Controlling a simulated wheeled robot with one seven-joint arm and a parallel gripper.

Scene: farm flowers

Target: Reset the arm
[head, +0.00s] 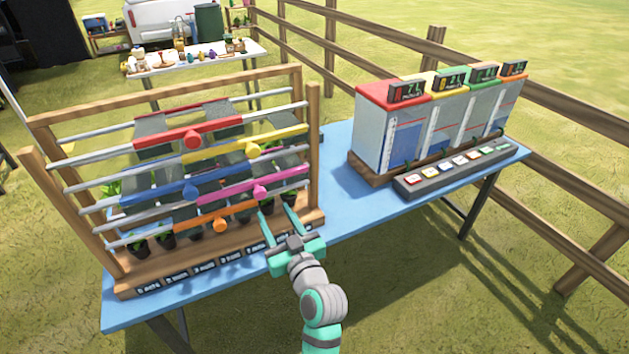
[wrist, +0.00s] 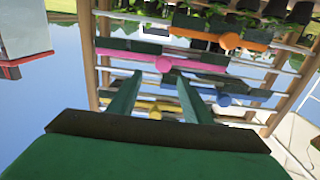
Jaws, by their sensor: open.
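My gripper (head: 279,218) is open and empty in the head view, with its two teal fingers pointing at the lower right of the wooden rack. In the wrist view my gripper (wrist: 155,90) shows its two fingers apart, with nothing between them. The picture there is turned over, with the plants at the top. The pink slider (head: 253,191) and the orange slider (head: 216,217) are close to the fingers in the head view. The pink slider also shows beyond the fingers in the wrist view (wrist: 146,59). I cannot tell whether the fingertips touch anything.
The wooden rack (head: 313,135) has several metal rods with coloured sliders and potted plants behind. It stands on a blue table (head: 345,228). A box unit (head: 385,135) with coloured tops and a button panel (head: 455,170) stand at the right. A wooden fence (head: 560,185) runs behind.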

